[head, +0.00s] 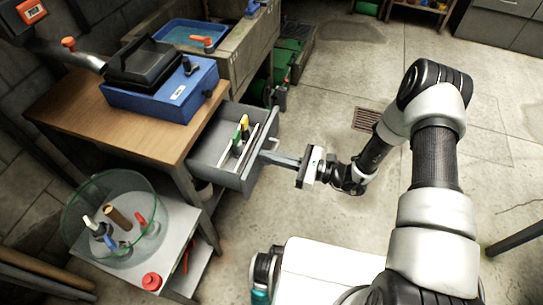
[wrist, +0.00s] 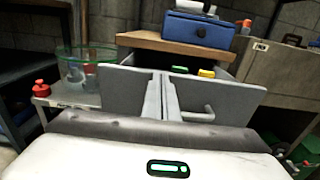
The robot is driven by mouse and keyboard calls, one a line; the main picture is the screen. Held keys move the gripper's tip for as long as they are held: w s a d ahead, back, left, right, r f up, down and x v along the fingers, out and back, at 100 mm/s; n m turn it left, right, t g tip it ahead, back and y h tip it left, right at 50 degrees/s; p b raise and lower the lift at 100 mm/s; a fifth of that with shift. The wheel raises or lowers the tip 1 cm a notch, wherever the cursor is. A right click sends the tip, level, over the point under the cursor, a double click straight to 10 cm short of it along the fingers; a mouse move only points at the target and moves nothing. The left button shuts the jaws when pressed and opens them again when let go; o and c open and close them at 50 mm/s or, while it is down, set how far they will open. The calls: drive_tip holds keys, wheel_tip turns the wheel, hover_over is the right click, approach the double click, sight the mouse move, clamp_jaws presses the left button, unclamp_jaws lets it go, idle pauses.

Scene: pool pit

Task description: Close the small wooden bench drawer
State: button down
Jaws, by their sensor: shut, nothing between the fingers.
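The grey bench drawer (head: 215,157) is pulled out from under the wooden-topped bench (head: 75,108). It holds several pens or tools with green and yellow parts. In the wrist view the drawer's front panel (wrist: 235,95) faces me, with a bar handle (wrist: 200,116) low on it. My gripper (head: 266,156) is shut and empty, with its fingers pointing at the drawer front. In the wrist view my fingertips (wrist: 161,76) overlap the middle of the panel, just left of the handle. I cannot tell whether they touch it.
A blue case (head: 165,98) with a black device sits on the bench top. A glass bowl (head: 105,225) with several tools and a red-capped item (head: 151,281) stand on a lower grey shelf. A stone sink (head: 240,50) stands behind. Open concrete floor lies right of the drawer, with a drain grate (head: 366,119).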

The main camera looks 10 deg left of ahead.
drive_tip(key=b, duration=0.2)
hover_over(224, 156)
drive_tip(key=shift+d, duration=0.1)
idle(0.4)
drive_tip(key=shift+d, duration=0.1)
